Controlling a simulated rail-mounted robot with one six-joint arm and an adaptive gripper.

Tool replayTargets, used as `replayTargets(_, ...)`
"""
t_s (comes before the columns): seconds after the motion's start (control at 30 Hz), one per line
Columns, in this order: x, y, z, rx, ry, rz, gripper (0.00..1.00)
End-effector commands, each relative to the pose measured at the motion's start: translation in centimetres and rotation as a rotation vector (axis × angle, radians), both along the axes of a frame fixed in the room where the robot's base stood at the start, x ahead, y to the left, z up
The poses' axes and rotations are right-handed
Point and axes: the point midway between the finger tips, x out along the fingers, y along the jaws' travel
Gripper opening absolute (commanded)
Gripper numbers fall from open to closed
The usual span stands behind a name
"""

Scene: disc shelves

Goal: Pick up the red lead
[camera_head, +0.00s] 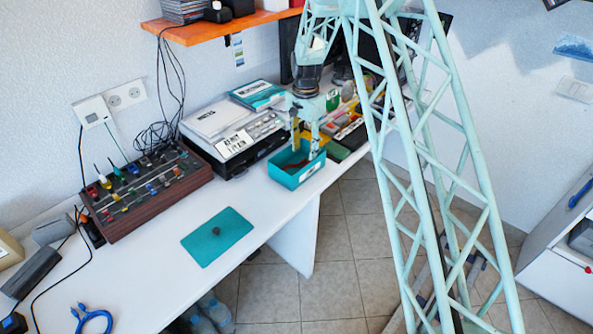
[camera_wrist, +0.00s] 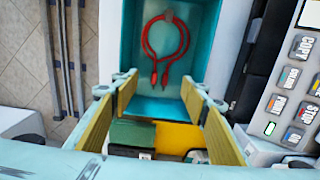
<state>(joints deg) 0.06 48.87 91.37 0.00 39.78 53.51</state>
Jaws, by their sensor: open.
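The red lead (camera_wrist: 148,45) lies coiled in a loop on the floor of a teal open box, its two plug ends together toward my gripper in the wrist view. In the head view the box (camera_head: 312,172) stands near the table's front edge, and a little dark red of the lead (camera_head: 291,167) shows inside it. My gripper (camera_head: 304,148) is over the box, pointing down. In the wrist view my gripper (camera_wrist: 157,88) is open, with its yellow-padded fingers apart and nothing between them. The lead's plug ends lie near the gap between the fingertips.
A grey device with buttons (camera_wrist: 295,90) stands close beside the box; it shows behind the box in the head view (camera_head: 238,138). Coloured items (camera_head: 350,125) lie right of the box. A teal mat (camera_head: 217,237) and a wooden panel of plugs (camera_head: 145,190) are left.

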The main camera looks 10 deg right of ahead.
Motion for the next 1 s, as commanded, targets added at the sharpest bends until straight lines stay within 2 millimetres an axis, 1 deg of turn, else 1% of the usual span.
replayTargets(0.33, 0.0, 0.0, -0.1, 0.0, 0.0, 0.0, 0.41)
replayTargets(0.47, 0.0, 0.0, -0.4, 0.0, 0.0, 0.0, 0.41)
replayTargets(0.57, 0.0, 0.0, -1.1, 0.0, 0.0, 0.0, 0.41)
replayTargets(0.8, 0.0, 0.1, -3.7, 0.0, 0.002, 0.0, 0.41)
replayTargets(1.0, 0.0, 0.1, -5.1, 0.0, 0.0, 0.0, 0.41)
